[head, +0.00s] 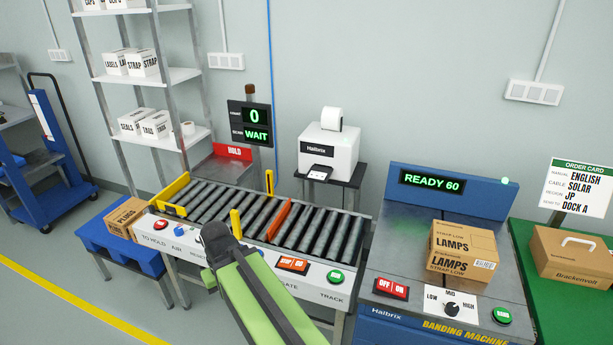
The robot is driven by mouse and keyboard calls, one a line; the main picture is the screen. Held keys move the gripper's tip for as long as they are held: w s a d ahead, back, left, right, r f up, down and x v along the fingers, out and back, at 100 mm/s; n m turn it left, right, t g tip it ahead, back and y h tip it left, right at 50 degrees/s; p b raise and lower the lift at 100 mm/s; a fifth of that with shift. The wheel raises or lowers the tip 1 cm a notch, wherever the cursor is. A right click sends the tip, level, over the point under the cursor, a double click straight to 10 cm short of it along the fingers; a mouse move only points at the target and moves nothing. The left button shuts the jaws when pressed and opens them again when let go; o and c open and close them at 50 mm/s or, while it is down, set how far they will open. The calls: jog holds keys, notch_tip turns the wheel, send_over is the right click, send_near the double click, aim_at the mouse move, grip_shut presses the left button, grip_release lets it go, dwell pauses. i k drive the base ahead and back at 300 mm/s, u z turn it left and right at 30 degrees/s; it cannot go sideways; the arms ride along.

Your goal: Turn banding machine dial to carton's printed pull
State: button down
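The banding machine (388,258) stands at the right, with a blue back panel reading READY 60. Its dial (452,309) is a dark knob on a white plate on the front, with LOW at the left and MID at the top. The knob's pointer is too small to read surely. A brown carton (460,250) sits on the machine top, printed LAMPS and STRAP LOW. My green arm reaches up from the bottom middle, left of the machine and apart from the dial.
Red OFF/ON switch (391,288) and green button (502,316) flank the dial. A roller conveyor (328,235) lies left, partly behind my arm. A brown case (570,262) sits on the green table (529,262) at the right. Clear floor shows at lower left.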

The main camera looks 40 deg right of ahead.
aim_at(451, 308)
jog(key=u, duration=1)
jog(key=k, duration=0.1)
jog(key=z, duration=3.3)
jog(key=k, duration=0.7)
jog(key=u, duration=0.25)
jog(key=i, duration=0.7)
jog(key=z, duration=0.15)
